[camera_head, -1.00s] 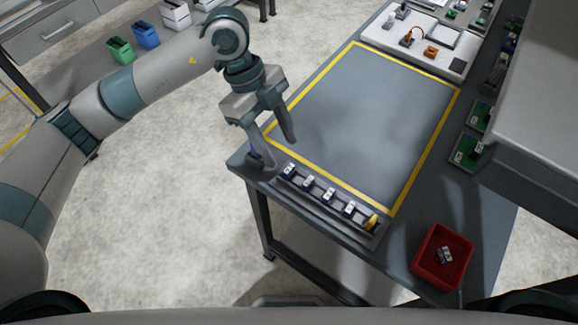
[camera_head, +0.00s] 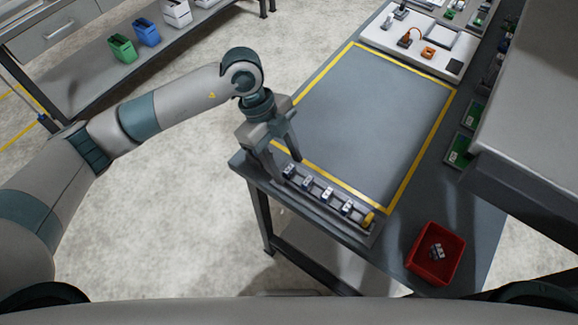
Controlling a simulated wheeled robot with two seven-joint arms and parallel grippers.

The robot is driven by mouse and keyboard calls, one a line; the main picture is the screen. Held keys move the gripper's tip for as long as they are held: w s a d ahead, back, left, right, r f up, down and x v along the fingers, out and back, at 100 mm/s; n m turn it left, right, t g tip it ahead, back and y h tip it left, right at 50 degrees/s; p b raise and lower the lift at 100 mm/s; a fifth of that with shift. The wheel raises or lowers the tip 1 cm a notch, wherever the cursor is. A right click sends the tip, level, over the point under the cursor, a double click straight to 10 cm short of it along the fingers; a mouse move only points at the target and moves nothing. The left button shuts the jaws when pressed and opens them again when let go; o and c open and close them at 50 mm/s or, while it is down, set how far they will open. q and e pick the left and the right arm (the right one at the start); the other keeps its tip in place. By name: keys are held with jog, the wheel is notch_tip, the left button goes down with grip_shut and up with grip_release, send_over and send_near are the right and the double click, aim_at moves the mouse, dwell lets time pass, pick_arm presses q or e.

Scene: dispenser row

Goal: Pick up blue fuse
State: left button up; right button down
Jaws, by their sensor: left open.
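Contact cannot be told, and the fingers may hide part of the rail. My right gripper is out of view.
A red bin (camera_head: 436,254) with small grey parts stands at the table's near right. The yellow-bordered mat (camera_head: 365,120) behind the rail is clear. Green boards (camera_head: 460,148) and a large grey housing (camera_head: 535,110) are on the right. A white tray (camera_head: 440,60) is at the back.

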pick_arm(q)
jog(key=shift+d+f, duration=0.1)
jog(key=shift+f, duration=0.2)
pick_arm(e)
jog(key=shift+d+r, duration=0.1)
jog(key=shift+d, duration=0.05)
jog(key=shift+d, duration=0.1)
pick_arm(q)
jog(key=shift+c, duration=0.6)
grip_shut()
jog(key=shift+r, duration=0.15)
